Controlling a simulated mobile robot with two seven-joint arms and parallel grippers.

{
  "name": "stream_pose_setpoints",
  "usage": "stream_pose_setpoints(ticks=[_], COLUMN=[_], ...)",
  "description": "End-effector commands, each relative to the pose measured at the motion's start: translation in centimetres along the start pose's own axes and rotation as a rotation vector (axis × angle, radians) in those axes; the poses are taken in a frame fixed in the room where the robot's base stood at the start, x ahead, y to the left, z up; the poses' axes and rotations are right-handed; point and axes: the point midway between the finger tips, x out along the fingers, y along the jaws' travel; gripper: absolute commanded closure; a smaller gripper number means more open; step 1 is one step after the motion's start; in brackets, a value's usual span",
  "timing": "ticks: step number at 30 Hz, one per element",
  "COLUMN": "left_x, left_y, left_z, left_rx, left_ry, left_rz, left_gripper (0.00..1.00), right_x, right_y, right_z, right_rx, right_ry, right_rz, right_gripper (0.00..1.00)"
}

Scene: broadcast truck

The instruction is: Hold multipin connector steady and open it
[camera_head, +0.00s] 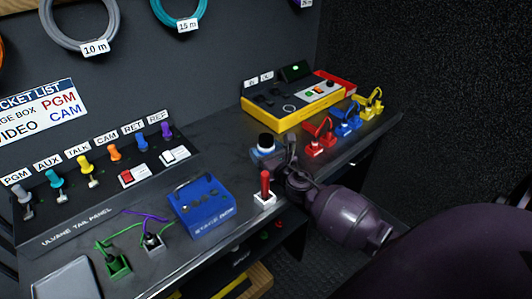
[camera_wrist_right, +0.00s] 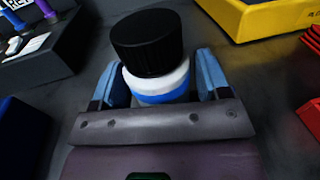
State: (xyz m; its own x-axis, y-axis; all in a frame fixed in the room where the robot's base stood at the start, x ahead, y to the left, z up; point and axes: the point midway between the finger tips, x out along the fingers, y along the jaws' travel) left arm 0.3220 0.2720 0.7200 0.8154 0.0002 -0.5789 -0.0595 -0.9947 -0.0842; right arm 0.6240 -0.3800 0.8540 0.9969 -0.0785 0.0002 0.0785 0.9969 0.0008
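A round piece with a black cap (camera_head: 266,140) and a white and blue body, which I take to be the multipin connector, stands upright on the dark bench. In the right wrist view its black cap (camera_wrist_right: 147,42) sits above the white and blue body (camera_wrist_right: 158,86). My right gripper (camera_head: 275,156) reaches it from the lower right. In the wrist view the blue fingers of the right gripper (camera_wrist_right: 162,80) stand apart on either side of the body, with a gap at the right finger. The lower body is hidden behind the gripper. My left gripper is not in view.
A red-handled switch (camera_head: 265,187) and a blue stage box (camera_head: 203,208) stand close left of my right gripper. A yellow case (camera_head: 268,114) is behind; red (camera_head: 318,140), blue and yellow clamp-like pieces are to the right. A sloped connector panel (camera_head: 100,198) is at left.

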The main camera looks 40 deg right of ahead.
Motion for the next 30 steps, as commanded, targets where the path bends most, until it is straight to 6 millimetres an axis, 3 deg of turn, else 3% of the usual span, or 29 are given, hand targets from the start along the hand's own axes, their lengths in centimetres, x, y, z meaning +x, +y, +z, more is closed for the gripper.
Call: stream_pose_setpoints(ticks=[1, 9, 20, 25, 30], left_x=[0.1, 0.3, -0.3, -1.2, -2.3], left_y=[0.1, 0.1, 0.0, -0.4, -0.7], left_z=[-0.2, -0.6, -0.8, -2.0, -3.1], left_rx=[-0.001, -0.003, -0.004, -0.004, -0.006], left_ry=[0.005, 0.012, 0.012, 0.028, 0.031], left_rz=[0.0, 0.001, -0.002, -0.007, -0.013], left_gripper=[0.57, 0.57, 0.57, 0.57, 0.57], right_x=[0.0, 0.0, 0.1, 0.1, 0.1], right_y=[0.0, 0.0, 0.0, -0.1, 0.0], right_z=[0.0, 0.1, 1.2, 4.1, 8.6], right_rx=[0.0, 0.0, -0.001, -0.003, -0.005], right_ry=[0.0, -0.001, -0.006, -0.011, -0.015], right_rz=[0.0, 0.0, 0.001, 0.001, 0.003], right_gripper=[0.39, 0.78, 0.78, 0.78, 0.78])
